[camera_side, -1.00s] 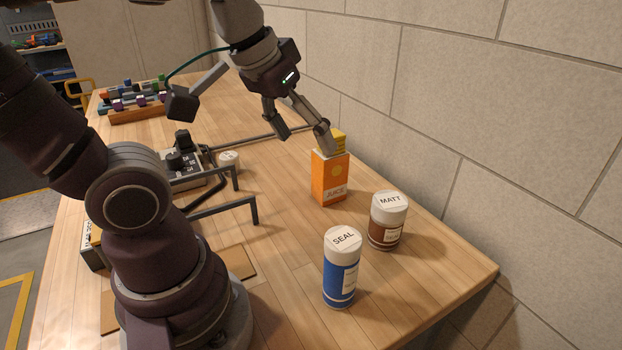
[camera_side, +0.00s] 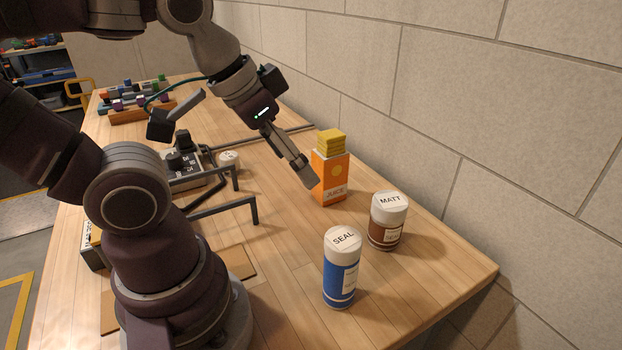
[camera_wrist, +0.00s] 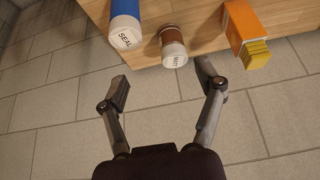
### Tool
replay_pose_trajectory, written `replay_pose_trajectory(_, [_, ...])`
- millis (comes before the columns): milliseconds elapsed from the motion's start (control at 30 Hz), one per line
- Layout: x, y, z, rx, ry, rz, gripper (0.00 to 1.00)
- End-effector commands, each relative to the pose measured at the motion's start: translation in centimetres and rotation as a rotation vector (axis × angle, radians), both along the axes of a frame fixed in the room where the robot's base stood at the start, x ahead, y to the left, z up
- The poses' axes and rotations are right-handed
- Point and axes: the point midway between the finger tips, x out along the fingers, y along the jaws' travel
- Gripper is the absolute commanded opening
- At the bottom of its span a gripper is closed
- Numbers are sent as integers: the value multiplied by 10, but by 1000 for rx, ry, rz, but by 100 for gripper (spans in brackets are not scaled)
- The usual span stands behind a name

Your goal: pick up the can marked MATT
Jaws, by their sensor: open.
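The can marked MATT (camera_side: 387,221) stands upright on the table, brown with a white lid. In the wrist view it (camera_wrist: 172,45) shows beyond my open fingers, nearer the right one. My gripper (camera_side: 303,176) is open and empty, in front of the juice box in the side view and left of the MATT can. Its two fingers spread apart in the wrist view (camera_wrist: 163,82). The blue can marked SEAL (camera_side: 341,268) stands upright in front and to the left of the MATT can; it also shows in the wrist view (camera_wrist: 124,25).
An orange juice box (camera_side: 329,178) with a yellow block-like top stands behind the MATT can, close to my gripper. Dark metal hooks (camera_side: 228,211) stick out left of it. A block wall (camera_side: 500,120) runs along the table's right edge. The wooden table (camera_side: 420,290) is bare right of SEAL.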

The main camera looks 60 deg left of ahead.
Motion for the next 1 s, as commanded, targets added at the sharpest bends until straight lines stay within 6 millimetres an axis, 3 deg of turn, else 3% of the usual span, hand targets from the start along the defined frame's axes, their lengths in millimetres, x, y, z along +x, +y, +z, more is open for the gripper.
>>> replay_pose_trajectory(167, [0, 0, 0, 0, 0, 0, 69])
replay_pose_trajectory(400, [0, 0, 0, 0, 0, 0, 96])
replay_pose_trajectory(733, [2, 0, 0, -1, 1, 5, 96])
replay_pose_trajectory(867, [33, 2, -6, -12, 9, 54, 96])
replay_pose_trajectory(1000, [84, 5, -27, -13, -2, 130, 96])
